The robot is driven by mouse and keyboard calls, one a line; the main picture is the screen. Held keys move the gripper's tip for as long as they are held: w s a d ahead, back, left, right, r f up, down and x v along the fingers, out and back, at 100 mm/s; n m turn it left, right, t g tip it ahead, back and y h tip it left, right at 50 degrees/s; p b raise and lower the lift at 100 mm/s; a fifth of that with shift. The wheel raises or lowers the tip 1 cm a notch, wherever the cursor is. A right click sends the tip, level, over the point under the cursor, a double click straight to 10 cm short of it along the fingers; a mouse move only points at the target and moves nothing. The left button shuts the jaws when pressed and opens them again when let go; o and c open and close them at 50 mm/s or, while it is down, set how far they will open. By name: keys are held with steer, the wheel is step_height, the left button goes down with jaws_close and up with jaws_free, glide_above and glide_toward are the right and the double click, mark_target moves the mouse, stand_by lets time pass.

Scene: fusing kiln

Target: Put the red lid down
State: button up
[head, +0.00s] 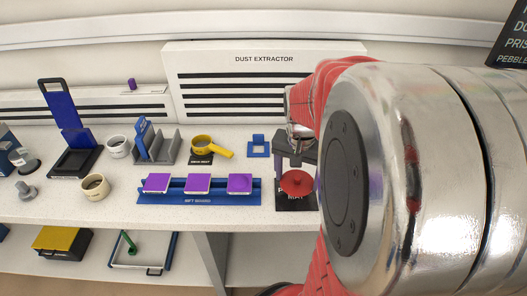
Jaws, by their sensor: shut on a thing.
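The red lid (296,184) is a round, shallow disc with a small raised middle, right of centre in the head view. My gripper (296,170) is shut on it, with one dark finger showing at its left side; the exact grip is partly hidden by my arm. The lid is over a black mat (294,205) with partly hidden white lettering. I cannot tell whether the lid touches the mat or hangs just above it.
A blue board (198,198) with several purple-topped tiles lies just left of the mat. Behind are a yellow scoop-like piece (211,145) and a blue square frame (258,145). A cream cup (95,187) stands farther left. My arm hides the counter's right side.

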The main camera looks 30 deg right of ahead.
mark_target(297, 184)
steer(key=shift+f, duration=1.85)
steer(key=o, duration=1)
steer(key=shift+s, duration=0.1)
steer(key=r, duration=0.8)
steer(key=a+r, duration=0.1)
steer(key=r, duration=0.3)
steer(key=shift+s+a, duration=0.1)
steer(key=shift+s, duration=0.3)
